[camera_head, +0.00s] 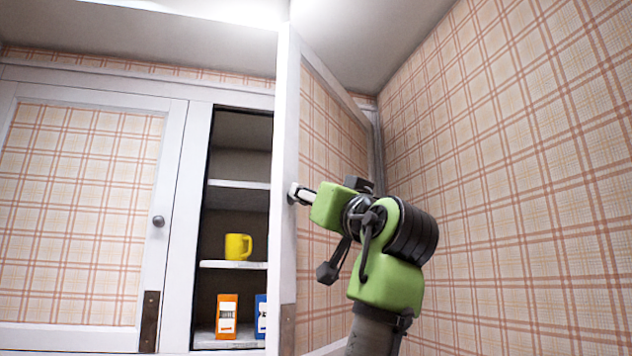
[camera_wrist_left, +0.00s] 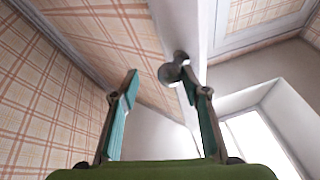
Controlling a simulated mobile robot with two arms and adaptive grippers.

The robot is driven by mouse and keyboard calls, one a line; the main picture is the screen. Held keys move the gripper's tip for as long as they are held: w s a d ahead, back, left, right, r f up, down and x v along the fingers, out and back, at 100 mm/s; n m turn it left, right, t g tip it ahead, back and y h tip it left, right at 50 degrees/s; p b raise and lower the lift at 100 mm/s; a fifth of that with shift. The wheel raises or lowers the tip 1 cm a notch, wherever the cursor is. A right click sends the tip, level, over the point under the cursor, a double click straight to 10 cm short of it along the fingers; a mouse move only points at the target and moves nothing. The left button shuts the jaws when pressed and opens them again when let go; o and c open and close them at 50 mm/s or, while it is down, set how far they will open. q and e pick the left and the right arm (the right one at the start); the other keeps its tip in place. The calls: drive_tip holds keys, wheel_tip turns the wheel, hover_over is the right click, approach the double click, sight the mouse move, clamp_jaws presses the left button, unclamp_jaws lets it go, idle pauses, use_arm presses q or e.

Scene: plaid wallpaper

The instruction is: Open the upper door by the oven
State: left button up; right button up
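The upper cabinet door (camera_head: 325,130) with a plaid panel stands swung out, wide open, and shows its outer face. Its round metal knob (camera_wrist_left: 175,68) is near the free edge. My left gripper (camera_head: 304,194) is at that knob, on the door's outer side. In the left wrist view its two fingers (camera_wrist_left: 165,90) are spread apart, and the knob is at the tips, close to the right finger. I cannot tell if a finger touches it. The oven and my right gripper are not in view.
The open cabinet has shelves (camera_head: 238,184) with a yellow mug (camera_head: 238,246), an orange box (camera_head: 227,315) and a blue box (camera_head: 261,316). A shut plaid door (camera_head: 80,215) is on the left. A plaid wall (camera_head: 520,180) bounds the right; room lies between it and the open door.

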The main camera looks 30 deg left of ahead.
use_arm(q)
wheel_tip(320, 180, up, 10)
idle(0.5)
drive_tip(key=shift+d, duration=0.1)
drive_tip(key=shift+f, duration=0.1)
idle(0.4)
